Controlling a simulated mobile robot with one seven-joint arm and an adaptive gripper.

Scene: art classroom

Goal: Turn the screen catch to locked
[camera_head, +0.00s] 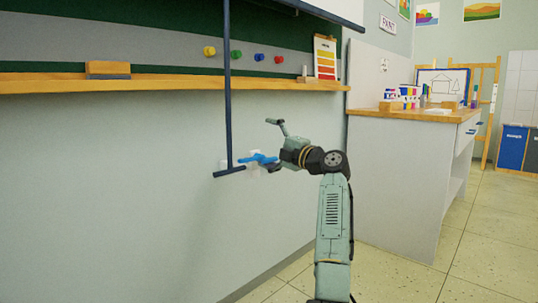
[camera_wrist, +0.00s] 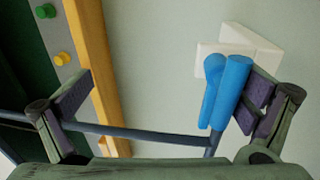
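The screen catch is a blue lever (camera_head: 261,158) on a white mount (camera_wrist: 228,45) fixed to the wall below the board. In the wrist view the blue lever (camera_wrist: 227,92) shows as two rounded blue bars side by side. My gripper (camera_head: 273,164) is at the catch; in the wrist view my gripper (camera_wrist: 165,88) has its fingers wide apart. The lever lies inside the right finger, close against it; I cannot tell whether they touch. The left finger is well clear of it. A dark blue screen bar (camera_head: 230,172) is beside the catch, on a long vertical rod (camera_head: 228,90).
A wooden board ledge (camera_head: 190,82) with an eraser (camera_head: 108,69) runs above. A counter (camera_head: 395,170) with paint supplies stands to the right. The screen bar (camera_wrist: 140,134) crosses the wrist view between the fingers. The wall below the catch is bare.

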